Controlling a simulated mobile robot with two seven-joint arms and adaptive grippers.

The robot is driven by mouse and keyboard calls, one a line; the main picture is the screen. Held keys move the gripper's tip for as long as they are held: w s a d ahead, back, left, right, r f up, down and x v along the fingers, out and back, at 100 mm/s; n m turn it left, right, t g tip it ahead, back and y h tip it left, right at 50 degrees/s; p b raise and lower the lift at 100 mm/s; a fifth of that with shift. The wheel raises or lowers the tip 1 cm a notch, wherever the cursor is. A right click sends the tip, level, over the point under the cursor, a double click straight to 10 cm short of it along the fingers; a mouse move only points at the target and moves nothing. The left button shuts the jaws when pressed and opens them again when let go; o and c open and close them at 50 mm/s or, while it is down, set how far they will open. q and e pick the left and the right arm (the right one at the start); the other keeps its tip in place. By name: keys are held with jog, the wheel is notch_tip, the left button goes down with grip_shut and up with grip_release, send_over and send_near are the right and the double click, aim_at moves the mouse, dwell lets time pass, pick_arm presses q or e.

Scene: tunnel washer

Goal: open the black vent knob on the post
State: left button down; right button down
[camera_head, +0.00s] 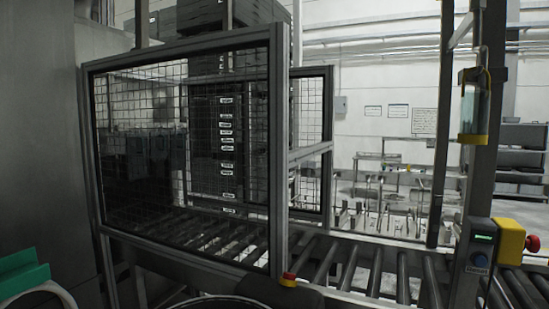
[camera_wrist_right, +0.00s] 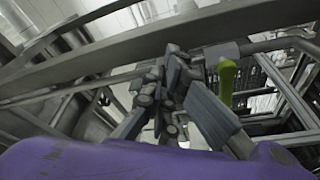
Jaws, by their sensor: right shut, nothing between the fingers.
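A grey upright post (camera_head: 487,150) stands at the right of the head view. It carries a clear cylinder with yellow ends (camera_head: 474,105) high up. I cannot make out a black vent knob on the post for certain. My right gripper (camera_wrist_right: 172,65) shows in the middle of the right wrist view, its fingers closed together and empty. A green handle (camera_wrist_right: 228,82) appears just right of the fingers in that view, apart from them as far as I can tell. Neither gripper shows in the head view.
A roller conveyor (camera_head: 350,268) runs below. A framed mesh guard (camera_head: 190,150) fills the left and middle. Metal beams (camera_wrist_right: 150,50) surround the right gripper.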

jog(key=s+a, duration=0.1)
jog(key=s, duration=0.1)
jog(key=s+a, duration=0.1)
jog(key=shift+s+a, duration=0.1)
jog(key=shift+s, duration=0.3)
jog(key=w+d+f, duration=0.1)
jog(key=w+f, duration=0.2)
jog(key=w, duration=0.3)
jog(key=shift+d+f, duration=0.2)
jog(key=shift+f, duration=0.05)
dwell(0.4)
jog(key=shift+w, duration=0.1)
jog(key=shift+w+a+r, duration=0.15)
jog(key=shift+a+r, duration=0.2)
jog(key=shift+r, duration=0.15)
dwell(0.8)
jog(key=shift+d+r, duration=0.15)
jog(key=shift+d, duration=0.1)
dwell(0.3)
